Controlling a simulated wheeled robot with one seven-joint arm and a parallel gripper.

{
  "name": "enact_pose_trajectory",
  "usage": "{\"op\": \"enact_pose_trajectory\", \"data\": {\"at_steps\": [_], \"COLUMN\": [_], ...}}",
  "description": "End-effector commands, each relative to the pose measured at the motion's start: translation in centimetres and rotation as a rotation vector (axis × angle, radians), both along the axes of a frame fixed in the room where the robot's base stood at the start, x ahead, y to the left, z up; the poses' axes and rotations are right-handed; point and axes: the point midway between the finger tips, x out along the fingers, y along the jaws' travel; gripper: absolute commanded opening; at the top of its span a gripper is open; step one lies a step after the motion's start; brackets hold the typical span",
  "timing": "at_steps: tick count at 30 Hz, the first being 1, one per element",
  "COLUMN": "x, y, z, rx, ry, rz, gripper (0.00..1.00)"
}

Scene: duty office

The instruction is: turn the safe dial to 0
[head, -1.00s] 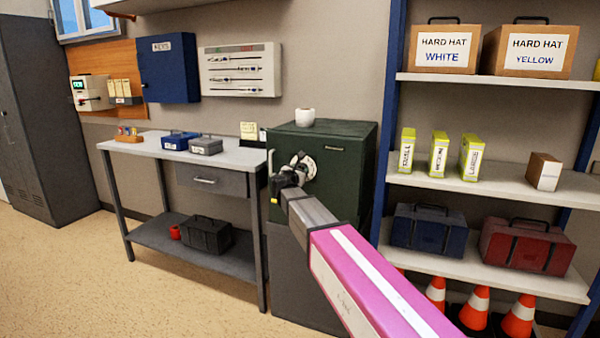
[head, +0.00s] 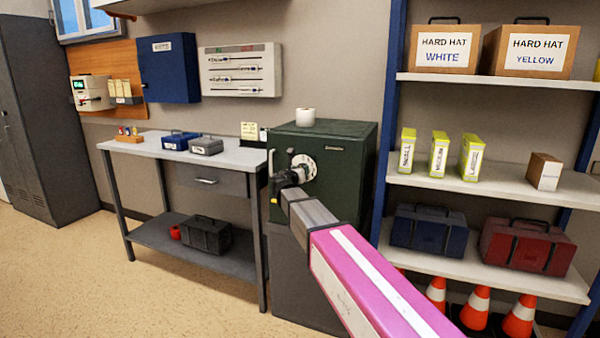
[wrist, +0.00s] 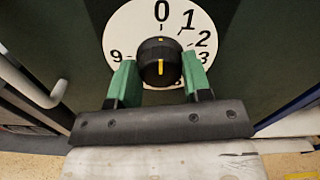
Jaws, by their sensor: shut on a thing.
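The dark green safe (head: 345,160) stands on a grey cabinet, with a round white dial plate (head: 308,163) on its front. In the wrist view the plate (wrist: 122,38) shows 0 at the top, 1, 2 and 3 down the right and 9 at the left. The black dial knob (wrist: 160,48) sits at its centre. Its yellow line is upright, and a yellow tick at its top points toward 0. My gripper (wrist: 160,66) is shut on the knob, a green finger on each side. In the head view my gripper (head: 291,176) partly covers the dial.
A metal handle (wrist: 45,92) is left of the dial in the wrist view. A white roll (head: 305,117) stands on the safe. A workbench (head: 135,148) is at the left, and a loaded shelf unit (head: 393,170) with cones below is at the right.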

Motion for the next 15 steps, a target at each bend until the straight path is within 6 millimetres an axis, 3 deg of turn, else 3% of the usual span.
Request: {"op": "enact_pose_trajectory", "data": {"at_steps": [7,8,9,15], "x": [-0.02,-0.02,-0.01,-0.01], "y": [0.01,0.01,0.0,0.0], "z": [0.0,0.0,-0.01,0.0], "rx": [-0.003,-0.003,-0.002,-0.001], "ry": [0.0,0.0,0.0,0.0], "rz": [0.0,0.0,0.0,0.0], "gripper": [0.21,0.55,0.68,0.7]}}
